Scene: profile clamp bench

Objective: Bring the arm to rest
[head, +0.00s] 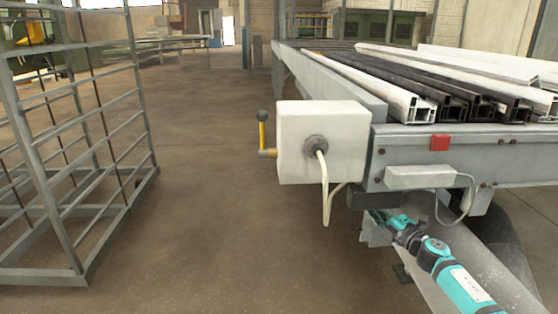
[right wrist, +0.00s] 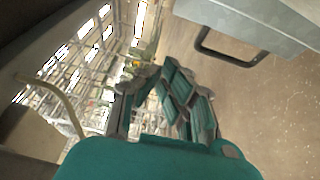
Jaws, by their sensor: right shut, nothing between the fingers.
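My right arm, teal and grey, comes in at the lower right of the head view. Its right gripper (head: 376,232) is below the front end of the bench (head: 480,155), apart from the lever and partly hard to make out against the bench leg. In the right wrist view the right gripper (right wrist: 165,100) is shut and empty. A yellow lever (head: 262,132) with a dark knob points up at the left side of a white box (head: 300,155) on the bench corner. My left gripper is not in view.
White and black profiles (head: 375,85) lie along the bench top. A metal rack (head: 75,150) stands at left. The floor between rack and bench is clear.

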